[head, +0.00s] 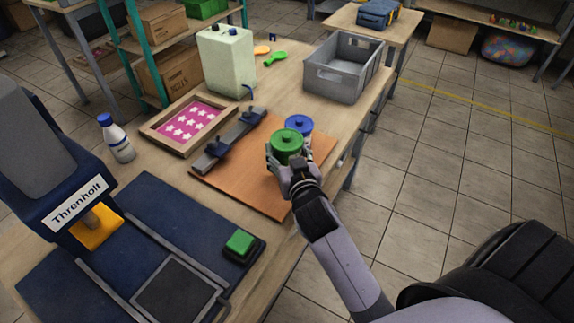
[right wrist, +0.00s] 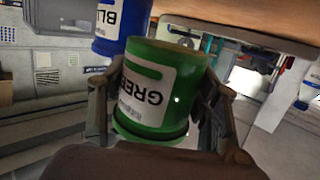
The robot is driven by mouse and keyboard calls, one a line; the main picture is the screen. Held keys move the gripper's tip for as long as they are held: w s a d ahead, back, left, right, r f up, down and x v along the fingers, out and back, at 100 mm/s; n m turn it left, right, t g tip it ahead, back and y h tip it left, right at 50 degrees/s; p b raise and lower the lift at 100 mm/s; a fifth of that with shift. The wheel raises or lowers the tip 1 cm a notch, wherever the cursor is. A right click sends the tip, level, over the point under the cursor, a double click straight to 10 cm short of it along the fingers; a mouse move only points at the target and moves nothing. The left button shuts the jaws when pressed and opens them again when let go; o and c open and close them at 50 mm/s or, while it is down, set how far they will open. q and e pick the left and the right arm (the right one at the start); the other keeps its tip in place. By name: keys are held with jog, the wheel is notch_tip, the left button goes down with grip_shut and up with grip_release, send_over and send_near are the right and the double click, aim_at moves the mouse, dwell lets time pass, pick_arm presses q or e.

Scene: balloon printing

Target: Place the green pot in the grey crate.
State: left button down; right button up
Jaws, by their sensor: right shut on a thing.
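The grey crate (head: 343,68) stands at the far right end of the table, open at the top, and no contents show inside. My left gripper is not in either view.
A blue pot (head: 300,125) stands right behind the green one. The brown board (head: 240,188) carries a dark rail (head: 228,140). A pale green box (head: 227,60), a pink star screen (head: 187,122) and a white bottle (head: 116,140) stand left. Table between board and crate is mostly clear.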

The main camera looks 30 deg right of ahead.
aim_at(287, 164)
jog(key=shift+f+b, duration=0.4)
jog(key=shift+f, duration=1.7)
jog(key=shift+f, duration=0.1)
jog(key=o, duration=1.3)
jog(key=shift+f, duration=0.1)
